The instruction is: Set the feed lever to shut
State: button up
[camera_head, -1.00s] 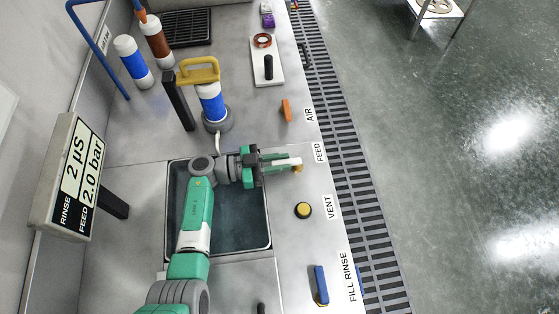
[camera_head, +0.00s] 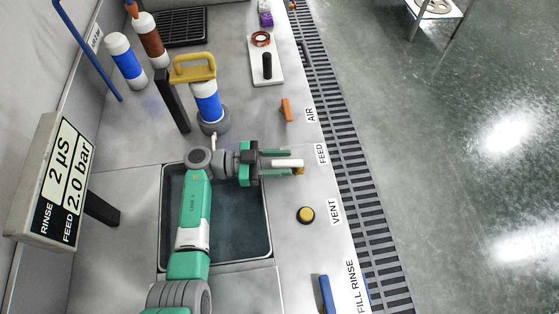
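The feed lever (camera_head: 288,163) is a white handle on a brass-coloured base beside the FEED label (camera_head: 321,154), near the bench's right edge. It lies roughly across the bench, pointing left from its base. My gripper (camera_head: 283,162) has its two green fingers apart, one on the far side of the handle and one on the near side. The handle lies between them, and narrow gaps seem to show, so firm contact is not clear. The fingers partly hide the brass base. The display (camera_head: 62,178) reads rinse 2 µS and feed 2.0 bar.
An orange AIR lever (camera_head: 286,109) stands behind, a yellow VENT button (camera_head: 306,214) and a blue FILL RINSE lever (camera_head: 327,294) in front. My arm passes over a sunken basin (camera_head: 264,236). A yellow-handled blue-and-white cylinder (camera_head: 207,102) stands behind the arm.

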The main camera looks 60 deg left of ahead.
jog(key=v, duration=0.7)
jog(key=shift+s+a, duration=0.15)
jog(key=shift+s, duration=0.2)
